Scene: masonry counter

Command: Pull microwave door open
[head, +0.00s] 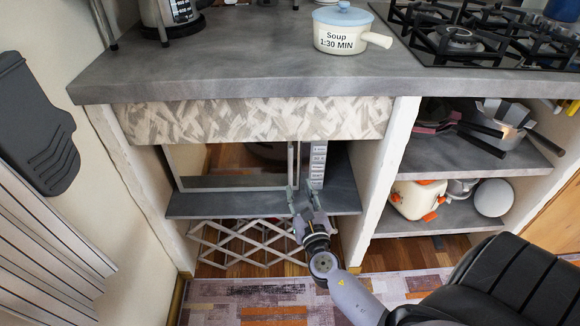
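The microwave sits in the compartment under the counter. Its door (230,182) has a dark, reflective window with a light frame. The control panel (317,165), with a column of light buttons, is to the right of the door, and a dark gap shows between them. My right gripper (301,187) is at the lower right edge of the door, in front of the gap. Its two fingers are spread apart, one on each side of the gap. I cannot tell whether they touch the door. My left gripper is not in view.
A grey counter (230,65) overhangs the compartment, with a soup pot (340,38) and a gas hob (470,40) on top. A white divider (388,170) stands to the right. A lattice rack (250,243) is below the shelf. The rug (250,300) in front looks clear.

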